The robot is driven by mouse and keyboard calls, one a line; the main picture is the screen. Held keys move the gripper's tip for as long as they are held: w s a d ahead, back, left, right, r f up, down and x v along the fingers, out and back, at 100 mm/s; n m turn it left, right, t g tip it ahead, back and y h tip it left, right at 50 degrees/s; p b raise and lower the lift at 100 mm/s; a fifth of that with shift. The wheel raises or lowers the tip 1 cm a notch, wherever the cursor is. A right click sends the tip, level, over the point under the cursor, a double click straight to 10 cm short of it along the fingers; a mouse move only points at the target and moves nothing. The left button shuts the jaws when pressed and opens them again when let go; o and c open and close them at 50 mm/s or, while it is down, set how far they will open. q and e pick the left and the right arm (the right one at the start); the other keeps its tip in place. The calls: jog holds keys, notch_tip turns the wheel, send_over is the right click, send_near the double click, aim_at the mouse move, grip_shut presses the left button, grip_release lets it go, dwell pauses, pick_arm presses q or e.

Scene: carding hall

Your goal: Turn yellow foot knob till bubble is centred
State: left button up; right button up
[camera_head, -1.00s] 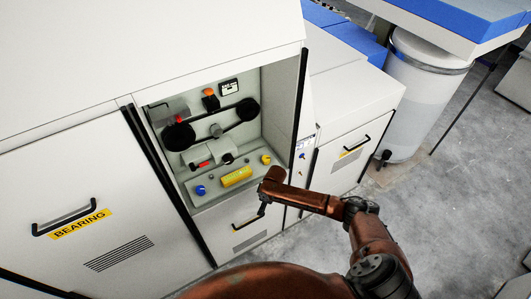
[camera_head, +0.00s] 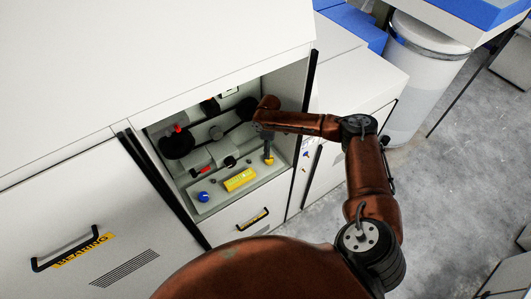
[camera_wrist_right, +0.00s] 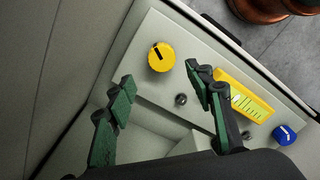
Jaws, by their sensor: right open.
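The yellow foot knob (camera_head: 268,161) sits at the right end of a grey plate in the cabinet recess. In the right wrist view the knob (camera_wrist_right: 161,57) is round with a dark mark on top. My right gripper (camera_wrist_right: 160,78) is open and empty, with the knob just beyond the gap between its fingertips. In the head view my right gripper (camera_head: 268,152) points down over the knob and partly hides it. The yellow level (camera_head: 239,180) lies left of the knob; its greenish vial (camera_wrist_right: 243,101) has dark lines, but I cannot make out the bubble. My left gripper is not in view.
A blue knob (camera_head: 203,197) sits at the plate's left end. Black pulleys (camera_head: 176,144) and a red-topped part stand behind the plate. The recess walls (camera_head: 292,88) and the roof edge close in around my right gripper. Grey floor (camera_head: 440,200) is clear on the right.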

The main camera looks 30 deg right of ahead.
jog(key=f, duration=0.5)
jog(key=shift+s+p, duration=0.35)
jog(key=shift+p, duration=0.05)
jog(key=shift+f, duration=0.75)
jog(key=shift+c, duration=0.9)
jog(key=c, duration=0.5)
jog(key=shift+c, duration=0.9)
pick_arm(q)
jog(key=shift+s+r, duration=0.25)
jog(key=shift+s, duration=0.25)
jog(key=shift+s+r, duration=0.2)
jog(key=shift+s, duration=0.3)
pick_arm(e)
jog(key=shift+c, duration=1.3)
